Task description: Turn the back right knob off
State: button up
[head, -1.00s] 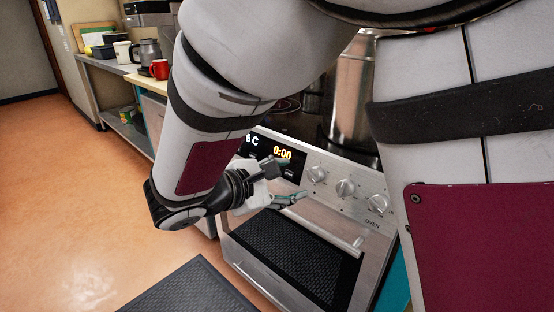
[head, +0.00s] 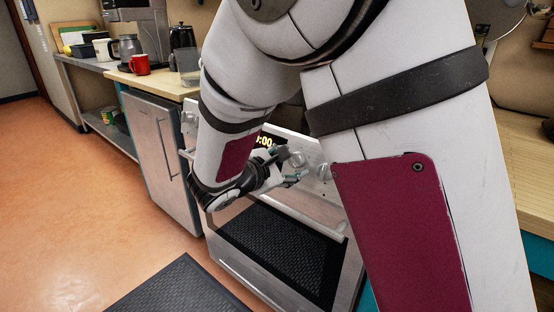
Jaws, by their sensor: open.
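The stove (head: 335,228) stands in front of me with its sloped front panel partly behind my arm. A silver knob (head: 297,158) shows on the panel just beyond the fingertips, and another knob (head: 323,171) is to its right. One more knob (head: 189,117) shows at the panel's left end. I cannot tell which one is the back right knob. My gripper (head: 291,167) is open and empty, with its fingers pointing right toward the knobs. Whether it touches one is unclear.
The oven handle (head: 300,215) runs below the knobs. A dark mat (head: 180,290) lies on the floor. A red mug (head: 140,64), a black kettle (head: 183,38) and a coffee machine stand on the left counter (head: 160,82). The orange floor at left is clear.

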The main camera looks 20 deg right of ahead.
jog(key=shift+x, duration=0.85)
jog(key=shift+c, duration=0.4)
jog(key=c, duration=1.1)
